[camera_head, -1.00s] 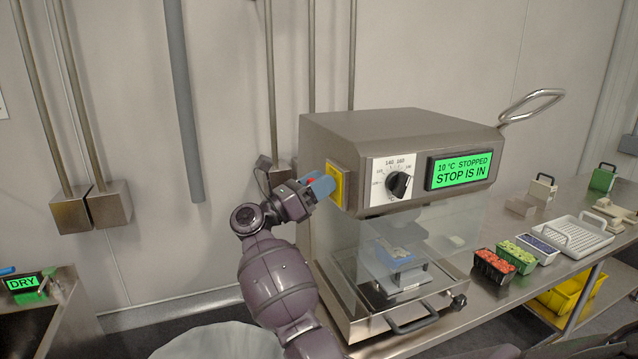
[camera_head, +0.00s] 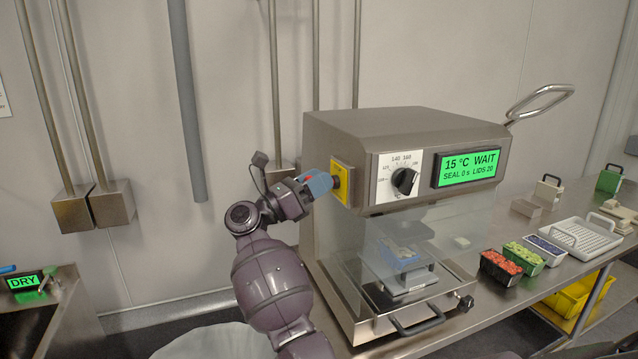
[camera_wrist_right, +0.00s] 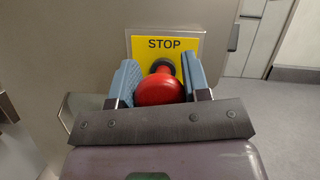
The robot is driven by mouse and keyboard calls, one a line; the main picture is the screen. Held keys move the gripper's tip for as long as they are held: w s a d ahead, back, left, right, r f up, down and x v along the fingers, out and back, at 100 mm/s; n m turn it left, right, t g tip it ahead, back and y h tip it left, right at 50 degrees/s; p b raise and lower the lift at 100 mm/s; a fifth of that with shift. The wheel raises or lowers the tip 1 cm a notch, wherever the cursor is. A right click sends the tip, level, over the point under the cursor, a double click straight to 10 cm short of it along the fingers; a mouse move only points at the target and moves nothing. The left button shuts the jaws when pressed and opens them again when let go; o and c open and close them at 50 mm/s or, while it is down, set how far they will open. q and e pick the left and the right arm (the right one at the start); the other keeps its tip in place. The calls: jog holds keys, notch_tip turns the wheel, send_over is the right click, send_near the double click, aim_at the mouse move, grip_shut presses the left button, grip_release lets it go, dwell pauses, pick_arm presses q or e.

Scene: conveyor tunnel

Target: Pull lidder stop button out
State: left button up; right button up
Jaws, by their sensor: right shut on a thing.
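The lidder (camera_head: 400,150) is a large steel machine with a clear front guard. Its red stop button (camera_wrist_right: 160,88) shows in the right wrist view, standing out on a dark stem from a yellow STOP plate (camera_wrist_right: 164,48). The plate also shows on the lidder's left side in the head view (camera_head: 342,182). My right gripper (camera_wrist_right: 158,84) has its blue fingers on both sides of the red button head, shut on it. In the head view my right gripper (camera_head: 322,184) hides most of the button. The lidder's display (camera_head: 466,168) reads "15 °C WAIT, SEAL 0 s LIDS 20". My left gripper is not in view.
A black dial (camera_head: 404,181) sits beside the plate on the lidder. Filled punnets of red (camera_head: 502,264), green and dark fruit and a white tray (camera_head: 572,238) stand on the bench to the right. A sink with a "DRY" display (camera_head: 23,282) is at the left.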

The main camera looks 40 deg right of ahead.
jog(key=o, duration=1)
jog(key=shift+w+a, duration=0.1)
jog(key=shift+a, duration=0.1)
jog(key=shift+o, duration=1.1)
jog(key=shift+a, duration=0.1)
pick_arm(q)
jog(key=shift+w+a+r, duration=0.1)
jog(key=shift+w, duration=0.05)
pick_arm(e)
jog(key=shift+o, duration=0.3)
pick_arm(q)
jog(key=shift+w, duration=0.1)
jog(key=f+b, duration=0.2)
jog(key=b, duration=0.1)
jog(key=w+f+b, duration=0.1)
jog(key=b, duration=0.1)
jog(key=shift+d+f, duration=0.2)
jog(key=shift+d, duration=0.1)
pick_arm(e)
jog(key=v, duration=1)
jog(key=shift+a, duration=0.3)
